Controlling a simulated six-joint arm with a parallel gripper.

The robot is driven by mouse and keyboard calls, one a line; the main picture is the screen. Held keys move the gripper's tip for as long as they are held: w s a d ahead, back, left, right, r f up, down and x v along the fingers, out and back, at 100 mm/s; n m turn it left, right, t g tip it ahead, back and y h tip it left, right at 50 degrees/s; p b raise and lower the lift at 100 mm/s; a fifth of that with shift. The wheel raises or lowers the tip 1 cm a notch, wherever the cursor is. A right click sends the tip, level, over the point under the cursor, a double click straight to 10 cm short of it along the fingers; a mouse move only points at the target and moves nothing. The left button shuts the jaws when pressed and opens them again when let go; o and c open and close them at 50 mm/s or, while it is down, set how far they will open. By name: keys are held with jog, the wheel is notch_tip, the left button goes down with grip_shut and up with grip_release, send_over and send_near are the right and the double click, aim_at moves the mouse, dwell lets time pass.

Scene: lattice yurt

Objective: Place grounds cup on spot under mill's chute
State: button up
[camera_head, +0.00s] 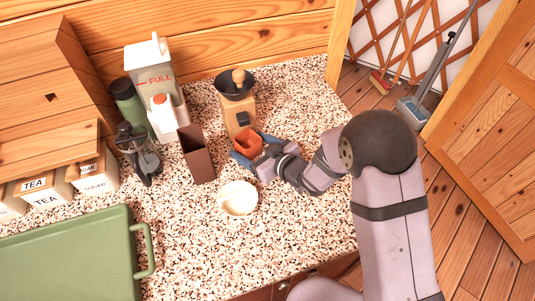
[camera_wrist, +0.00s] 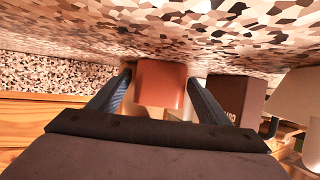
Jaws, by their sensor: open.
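The mill (camera_head: 240,112) is a pale wooden body with a dark hopper and a knob on top, at the back of the counter. A small dark patch shows on its front. The grounds cup (camera_head: 248,144) is orange-red and appears upright, close against the mill's front foot. In the wrist view the cup (camera_wrist: 161,82) is between the two blue fingers. My gripper (camera_head: 252,158) is open around the cup, with a gap seen beside the cup in the wrist view (camera_wrist: 160,92). The spot under the chute is hidden by the cup and fingers.
A tall brown box (camera_head: 197,154) stands just left of my gripper. A white bowl (camera_head: 238,198) is in front. A glass press (camera_head: 139,152), white jugs (camera_head: 152,82), a green flask (camera_head: 127,101) and a green case (camera_head: 70,262) are further left. Counter right of the mill is clear.

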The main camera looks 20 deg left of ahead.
jog(key=b+v, duration=0.1)
jog(key=v, duration=1)
jog(key=shift+d+b, duration=0.15)
jog(key=shift+b, duration=0.25)
jog(key=w+d+m+h+p, duration=0.1)
jog(key=w+d, duration=0.1)
jog(key=d, duration=0.1)
jog(key=w+d+r+m+t+h+p, duration=0.1)
jog(key=w+d+h, duration=0.1)
jog(key=d, duration=0.1)
jog(key=w+d+r+m+t+h+p, duration=0.1)
jog(key=w+d+h+p, duration=0.1)
jog(key=d, duration=0.2)
jog(key=s+d+r+m+g+h+p, duration=0.1)
jog(key=d+r+m+h+p, duration=0.15)
jog(key=d, duration=0.65)
jog(key=s+d+r+m+h+p, duration=0.1)
jog(key=s+d+m+h+p, duration=0.2)
jog(key=d, duration=0.6)
jog(key=s+d+r+m+g+h+p, duration=0.1)
jog(key=s+d+r+m+g+p, duration=0.1)
jog(key=s, duration=0.4)
jog(key=s+d+r+m+g+h+p, duration=0.1)
jog(key=s+d+r+m+g+p, duration=0.1)
jog(key=s, duration=0.4)
jog(key=shift+s+d+r+m+g+p, duration=0.4)
jog(key=shift+d+r+m+g, duration=0.15)
jog(key=shift+d+r+g, duration=0.4)
